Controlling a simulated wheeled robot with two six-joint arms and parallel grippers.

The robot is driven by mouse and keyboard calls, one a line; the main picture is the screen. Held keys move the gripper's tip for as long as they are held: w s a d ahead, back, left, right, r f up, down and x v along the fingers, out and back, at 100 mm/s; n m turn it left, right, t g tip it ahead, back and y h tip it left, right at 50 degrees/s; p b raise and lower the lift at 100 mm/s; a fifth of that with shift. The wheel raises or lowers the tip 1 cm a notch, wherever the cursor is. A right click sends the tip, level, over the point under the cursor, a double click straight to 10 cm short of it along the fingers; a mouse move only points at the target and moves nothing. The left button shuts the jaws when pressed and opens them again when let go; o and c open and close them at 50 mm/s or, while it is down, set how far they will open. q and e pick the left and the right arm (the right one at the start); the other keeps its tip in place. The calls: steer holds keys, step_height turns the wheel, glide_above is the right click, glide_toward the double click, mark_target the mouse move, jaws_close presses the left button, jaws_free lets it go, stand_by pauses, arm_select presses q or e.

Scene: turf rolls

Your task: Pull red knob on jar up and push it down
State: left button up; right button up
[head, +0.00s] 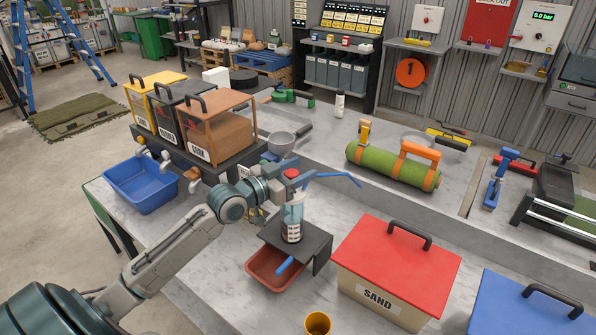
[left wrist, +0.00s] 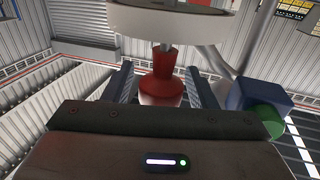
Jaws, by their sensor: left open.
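The jar (head: 292,222) is clear with a dark label and stands upright on a dark stand (head: 313,243). Its red knob (head: 291,173) is at the top. My left gripper (head: 284,182) is at knob height by the jar's top, its arm coming from the lower left. In the left wrist view the red knob (left wrist: 161,78) lies between the two spread fingers of the gripper (left wrist: 162,84), with visible gaps on both sides. A pale disc (left wrist: 165,22) joins the knob by a thin stem. The fingers partly hide the jar's top in the head view.
A red tray (head: 273,270) is under the stand. A red-lidded sand box (head: 395,265) is to the right, and an orange cup (head: 318,323) is in front. A blue lever (head: 337,178) extends right of the knob. Lidded bins (head: 222,130) stand behind left.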

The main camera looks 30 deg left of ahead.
arm_select(q)
steer(key=shift+c, duration=0.4)
jaws_close()
step_height(320, 180, up, 6)
steer(key=p, duration=0.3)
steer(key=shift+f, duration=0.25)
jaws_free()
steer(key=shift+r, duration=0.1)
steer(key=shift+o, duration=0.4)
steer(key=shift+f, duration=0.2)
